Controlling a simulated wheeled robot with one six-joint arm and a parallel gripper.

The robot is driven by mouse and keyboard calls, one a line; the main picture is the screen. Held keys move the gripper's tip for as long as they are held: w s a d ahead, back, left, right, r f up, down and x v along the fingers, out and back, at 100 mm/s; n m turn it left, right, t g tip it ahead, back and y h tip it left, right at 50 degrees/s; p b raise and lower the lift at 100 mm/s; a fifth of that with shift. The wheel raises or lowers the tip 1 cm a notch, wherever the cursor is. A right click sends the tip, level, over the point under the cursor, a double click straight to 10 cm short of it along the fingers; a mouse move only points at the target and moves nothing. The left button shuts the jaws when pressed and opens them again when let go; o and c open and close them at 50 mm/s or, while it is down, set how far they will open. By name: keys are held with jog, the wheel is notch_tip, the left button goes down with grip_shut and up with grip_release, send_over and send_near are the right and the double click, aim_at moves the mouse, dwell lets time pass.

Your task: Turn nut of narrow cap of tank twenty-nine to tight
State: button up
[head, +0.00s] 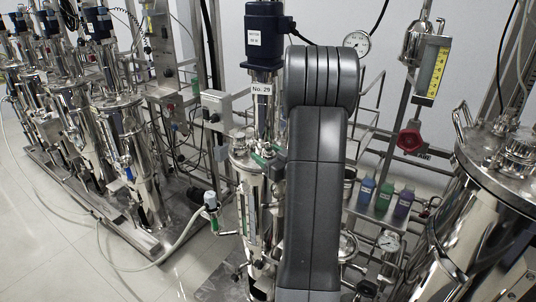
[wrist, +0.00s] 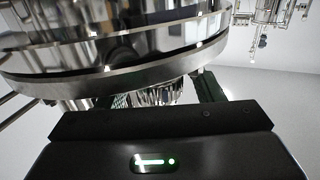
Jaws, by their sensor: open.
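Tank twenty-nine (head: 241,165) is a shiny steel vessel under a dark blue motor, with a "No. 29" label (head: 261,89) on the neck. My arm covers its right side in the head view, and I cannot make out the narrow cap or its nut there. In the wrist view my gripper (wrist: 163,92) is open, its two dark fingers apart below a wide polished steel flange (wrist: 130,75). A shiny metal part (wrist: 160,96) shows between the fingers. I cannot tell whether it is the nut, or whether the fingers touch it.
A large steel tank (head: 470,210) stands at the right. Several similar tanks stand in a row at the left. Bottles, including a green one (head: 383,198), stand right of my arm. A red knob (head: 409,140) and hoses are nearby. Pale floor (head: 40,250) is open at the lower left.

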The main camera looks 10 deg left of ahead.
jog(key=c, duration=1)
jog(key=shift+f+m+t+h+b, duration=0.1)
jog(key=shift+m+t+h+b, duration=0.5)
jog(key=shift+t+b, duration=0.35)
jog(key=shift+f+m+t+h+b, duration=0.1)
jog(key=shift+m+t+h+b, duration=0.25)
jog(key=shift+b, duration=0.55)
jog(key=m+t+h+b, duration=0.2)
jog(key=m+h+b, duration=0.1)
jog(key=h+b, duration=0.1)
jog(key=shift+m+t+h, duration=0.25)
jog(key=shift+t+h, duration=0.1)
jog(key=shift+t, duration=0.05)
jog(key=shift+r+m+t+h, duration=0.15)
jog(key=shift+m+t+h, duration=0.15)
jog(key=shift+m+h, duration=0.6)
jog(key=shift+r+m+t+h, duration=0.15)
jog(key=shift+m+t+h, duration=0.25)
jog(key=shift+h, duration=0.8)
jog(key=shift+d+m+h+p, duration=0.1)
jog(key=shift+m+h+p, duration=1.6)
jog(key=shift+h, duration=0.8)
jog(key=shift+o, duration=0.2)
jog(key=shift+m+h+p, duration=0.5)
jog(key=shift+h, duration=0.3)
